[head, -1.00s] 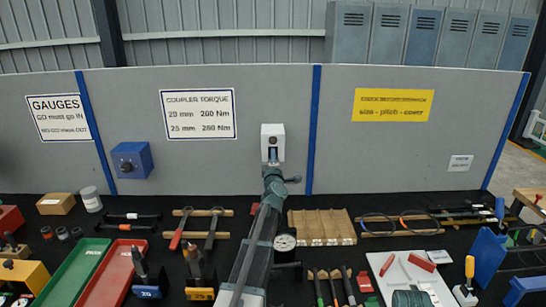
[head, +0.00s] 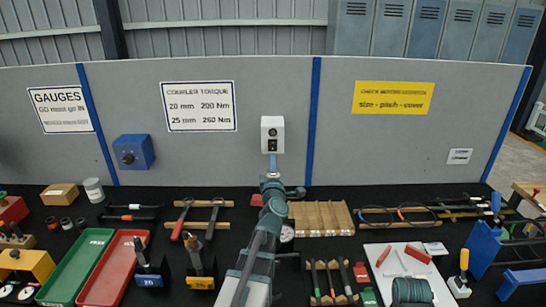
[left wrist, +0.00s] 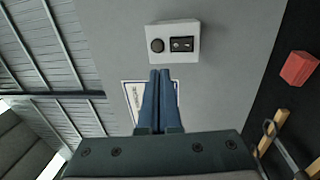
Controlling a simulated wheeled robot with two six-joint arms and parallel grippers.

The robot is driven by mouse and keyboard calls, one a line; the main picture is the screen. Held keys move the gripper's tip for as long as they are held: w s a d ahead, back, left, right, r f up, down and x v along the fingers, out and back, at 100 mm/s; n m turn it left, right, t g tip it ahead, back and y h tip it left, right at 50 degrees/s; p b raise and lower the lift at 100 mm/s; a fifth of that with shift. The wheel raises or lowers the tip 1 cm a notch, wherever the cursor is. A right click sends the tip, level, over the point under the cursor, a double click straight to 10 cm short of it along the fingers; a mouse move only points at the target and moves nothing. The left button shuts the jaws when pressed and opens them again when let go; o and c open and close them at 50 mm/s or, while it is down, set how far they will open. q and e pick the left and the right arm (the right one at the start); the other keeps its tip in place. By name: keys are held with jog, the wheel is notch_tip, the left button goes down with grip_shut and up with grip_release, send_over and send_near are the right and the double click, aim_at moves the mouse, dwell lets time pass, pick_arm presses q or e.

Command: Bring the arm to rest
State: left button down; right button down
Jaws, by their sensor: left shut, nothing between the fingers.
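My left arm comes up from the bottom middle of the head view. Its gripper (head: 272,157) points at the grey panel, just below the front of a white box. The blue fingers are together with nothing between them. In the left wrist view the shut fingers (left wrist: 160,73) stand upright in the picture, with their tips just below the white box. This white switch box (head: 272,123) is mounted on the panel and has a round dark knob and a dark socket-like plate, both uncovered; it also shows in the left wrist view (left wrist: 192,28). My right gripper is not in view.
A dark bench carries a green tray (head: 75,268), a red tray (head: 112,270), a wooden rack (head: 320,218), a white board (head: 376,250) and several tools around my arm. A blue box (head: 133,152) is on the panel at left. The air before the panel is clear.

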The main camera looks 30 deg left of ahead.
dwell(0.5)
